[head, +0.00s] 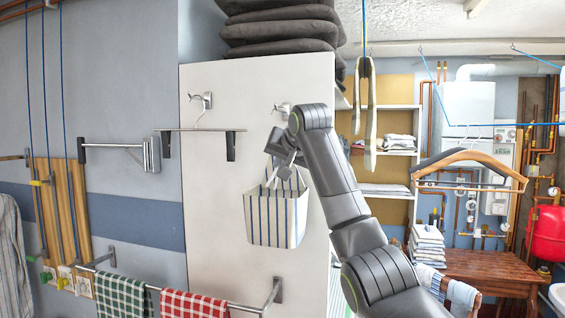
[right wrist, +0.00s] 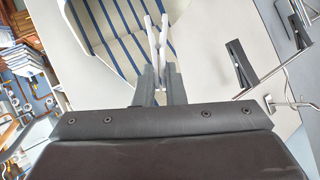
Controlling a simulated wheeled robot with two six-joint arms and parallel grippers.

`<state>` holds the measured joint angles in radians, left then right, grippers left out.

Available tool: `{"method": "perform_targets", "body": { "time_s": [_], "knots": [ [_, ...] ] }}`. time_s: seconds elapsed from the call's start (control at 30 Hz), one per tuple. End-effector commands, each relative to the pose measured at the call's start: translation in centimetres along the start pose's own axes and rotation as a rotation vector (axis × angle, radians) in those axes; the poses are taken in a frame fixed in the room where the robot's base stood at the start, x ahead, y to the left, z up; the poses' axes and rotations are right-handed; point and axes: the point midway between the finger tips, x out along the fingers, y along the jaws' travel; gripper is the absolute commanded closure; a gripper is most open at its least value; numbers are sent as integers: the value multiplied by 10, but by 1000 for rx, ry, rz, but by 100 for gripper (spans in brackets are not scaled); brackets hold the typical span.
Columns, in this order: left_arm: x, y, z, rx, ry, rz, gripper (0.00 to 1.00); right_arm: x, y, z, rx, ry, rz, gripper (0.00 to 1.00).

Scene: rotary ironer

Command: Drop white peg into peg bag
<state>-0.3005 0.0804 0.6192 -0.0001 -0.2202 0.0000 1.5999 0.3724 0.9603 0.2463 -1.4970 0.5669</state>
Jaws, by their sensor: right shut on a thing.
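The peg bag (head: 275,222), white with dark blue stripes, hangs on the white panel in the head view. Its striped cloth (right wrist: 100,32) also fills the upper middle of the right wrist view. My right gripper (head: 283,168) is at the top of the bag, by its opening. In the right wrist view my right gripper (right wrist: 158,88) is shut on the white peg (right wrist: 153,38), whose two prongs point away from the fingers, in front of the bag. I cannot tell how deep the peg is within the opening. My left gripper is not in view.
The white panel (head: 215,255) behind the bag carries a hook (head: 201,99) and a bracket (head: 200,130). Below, a rail (head: 268,292) holds green (head: 122,294) and red checked cloths (head: 193,304). A hanger (head: 470,160) hangs at the right.

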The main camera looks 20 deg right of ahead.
Motion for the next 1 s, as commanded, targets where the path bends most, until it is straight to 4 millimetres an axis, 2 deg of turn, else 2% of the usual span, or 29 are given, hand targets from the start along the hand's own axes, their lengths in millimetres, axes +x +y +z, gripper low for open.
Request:
{"method": "perform_targets", "body": {
  "time_s": [0.3, 0.33, 0.5, 0.7, 0.87, 1.0],
  "knots": [
    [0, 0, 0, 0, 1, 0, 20, 0, 0, 0, 0, 0, 0, 100],
    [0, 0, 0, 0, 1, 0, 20, 0, 0, 0, 0, 0, 0, 86],
    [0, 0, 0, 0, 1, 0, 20, 0, 0, 0, 0, 0, 0, 65],
    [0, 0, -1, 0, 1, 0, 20, 0, 0, 0, 0, -1, 0, 63],
    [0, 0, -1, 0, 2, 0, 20, 0, 0, 0, 0, 0, 0, 43],
    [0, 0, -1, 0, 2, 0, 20, 0, 0, 0, 0, 0, 0, 43]
  ]
}}
